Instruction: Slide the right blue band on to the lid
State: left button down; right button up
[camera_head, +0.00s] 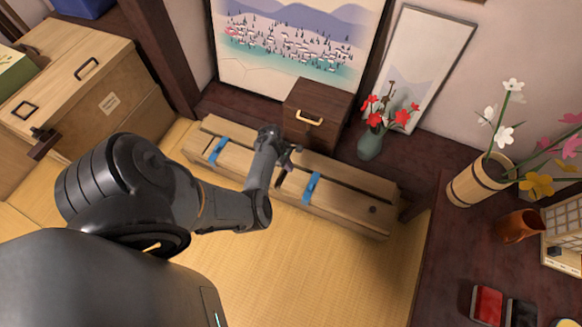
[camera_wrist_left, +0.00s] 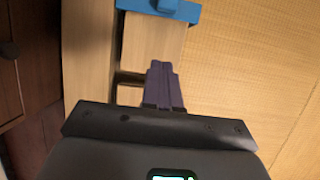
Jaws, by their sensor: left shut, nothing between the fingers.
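A long pale wooden box (camera_head: 345,215) lies on the tatami. A blue band (camera_head: 311,188) crosses its right part, just right of a dark gap in the top. A second blue band (camera_head: 217,151) crosses its left part. My left gripper (camera_head: 293,158) hangs over the middle of the box, left of the right band, shut and empty. In the left wrist view the shut fingers (camera_wrist_left: 162,85) point toward a blue band (camera_wrist_left: 160,9) at the top edge, apart from it in the picture. The arm hides part of the box's middle. I cannot clearly tell the lid's edges. My right gripper is not in view.
A dark wooden drawer box (camera_head: 318,112) and a green vase (camera_head: 371,143) with red flowers stand behind the long box. Wooden cabinets (camera_head: 105,105) stand at left. A dark wooden surface (camera_head: 440,270) lies at right. Tatami (camera_head: 300,270) in front is clear.

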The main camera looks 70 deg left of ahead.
pick_arm(q)
jog(key=b, duration=0.5)
send_near(307, 187)
jog(key=f, duration=0.1)
jog(key=s+a+f, duration=0.1)
jog(key=f, duration=0.2)
jog(key=shift+s+a+f, duration=0.15)
jog(key=shift+s+a, duration=0.15)
jog(key=shift+a, duration=0.1)
jog(key=w+d+b, duration=0.2)
jog(key=shift+w+d+f, duration=0.1)
jog(key=shift+w+d, duration=0.1)
jog(key=shift+d, duration=0.1)
jog(key=shift+w+d, duration=0.3)
jog(key=shift+a, duration=0.1)
